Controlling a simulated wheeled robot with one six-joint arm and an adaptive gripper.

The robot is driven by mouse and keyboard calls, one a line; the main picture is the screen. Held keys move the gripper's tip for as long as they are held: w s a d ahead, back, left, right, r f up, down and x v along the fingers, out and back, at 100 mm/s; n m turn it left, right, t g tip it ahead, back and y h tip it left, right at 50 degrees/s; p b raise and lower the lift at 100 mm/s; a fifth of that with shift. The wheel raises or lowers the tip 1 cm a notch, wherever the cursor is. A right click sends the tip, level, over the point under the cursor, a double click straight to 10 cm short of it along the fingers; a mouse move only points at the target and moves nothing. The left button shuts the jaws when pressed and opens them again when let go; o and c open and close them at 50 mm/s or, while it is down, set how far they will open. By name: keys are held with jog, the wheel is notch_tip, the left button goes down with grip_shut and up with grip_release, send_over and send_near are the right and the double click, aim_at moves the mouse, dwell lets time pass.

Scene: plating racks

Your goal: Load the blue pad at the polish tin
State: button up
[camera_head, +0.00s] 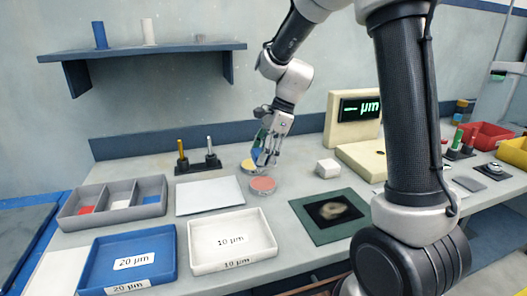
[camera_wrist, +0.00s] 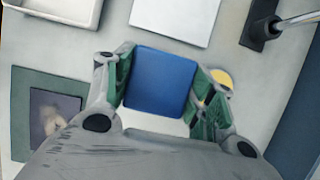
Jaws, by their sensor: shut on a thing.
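My gripper (camera_head: 266,158) is shut on the blue pad (camera_wrist: 161,80), a square block held between its green-lined fingers. In the head view only a sliver of the blue pad (camera_head: 256,154) shows beside the fingers. The gripper points down over two round tins on the bench. One tin has a yellow top (camera_head: 248,166) and stands just behind; the other has a pink-red top (camera_head: 263,184) and stands in front. The yellow tin (camera_wrist: 222,78) also shows in the wrist view, right of the pad. The pink-red tin is hidden there. I cannot tell whether the pad touches a tin.
A blue tray (camera_head: 128,258) marked 20 µm, a white tray (camera_head: 232,240) marked 10 µm and a divided grey box (camera_head: 113,201) stand left.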

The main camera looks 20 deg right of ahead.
aim_at(258, 184)
jog(key=shift+a+f, duration=0.1)
jog(key=shift+f, duration=2.85)
jog(key=shift+f, duration=0.55)
jog(key=shift+r, duration=3.55)
